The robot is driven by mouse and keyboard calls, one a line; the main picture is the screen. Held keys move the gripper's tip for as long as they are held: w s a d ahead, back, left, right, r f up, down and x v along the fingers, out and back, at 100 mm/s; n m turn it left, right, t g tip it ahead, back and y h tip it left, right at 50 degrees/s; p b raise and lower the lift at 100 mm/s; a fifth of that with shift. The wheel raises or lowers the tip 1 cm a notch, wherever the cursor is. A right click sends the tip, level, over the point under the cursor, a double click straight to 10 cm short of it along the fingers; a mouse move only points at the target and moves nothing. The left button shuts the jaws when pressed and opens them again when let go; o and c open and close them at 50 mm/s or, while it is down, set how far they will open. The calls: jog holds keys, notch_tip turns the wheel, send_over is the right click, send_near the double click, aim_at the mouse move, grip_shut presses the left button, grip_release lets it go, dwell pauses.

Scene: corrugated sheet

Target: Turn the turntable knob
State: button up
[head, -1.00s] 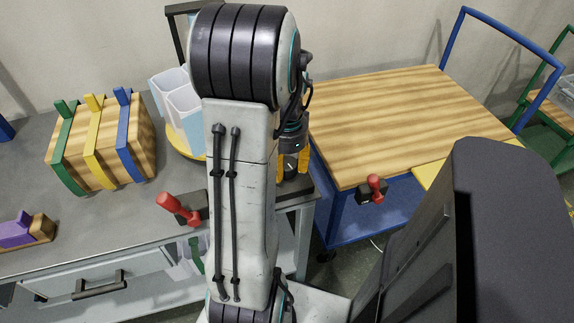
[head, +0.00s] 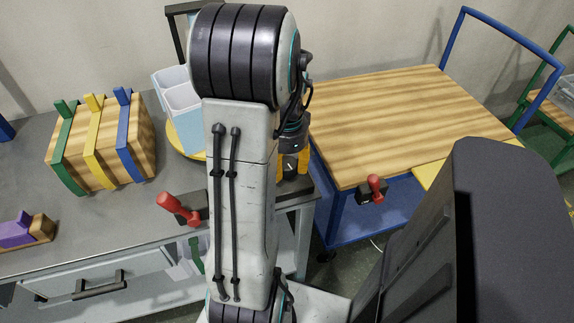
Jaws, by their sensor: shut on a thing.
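The turntable (head: 186,146) shows as a yellow rim on the grey workbench, left of my arm. Most of it is hidden behind the arm. Light blue bins (head: 182,108) stand on it. My gripper (head: 291,166) is right of the arm, at the bench's right end, with yellow fingers pointing down. It is shut on a small dark thing between the fingers, which appears to be the knob (head: 291,169). The knob's shape and its link to the turntable cannot be made out.
A wooden crate (head: 138,135) with green, yellow and blue straps stands on the bench at left.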

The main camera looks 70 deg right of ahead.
jog(key=shift+d+r, duration=0.1)
dwell(1.6)
jog(key=o, duration=1.2)
notch_tip(320, 180, up, 12)
jog(key=shift+o, duration=0.2)
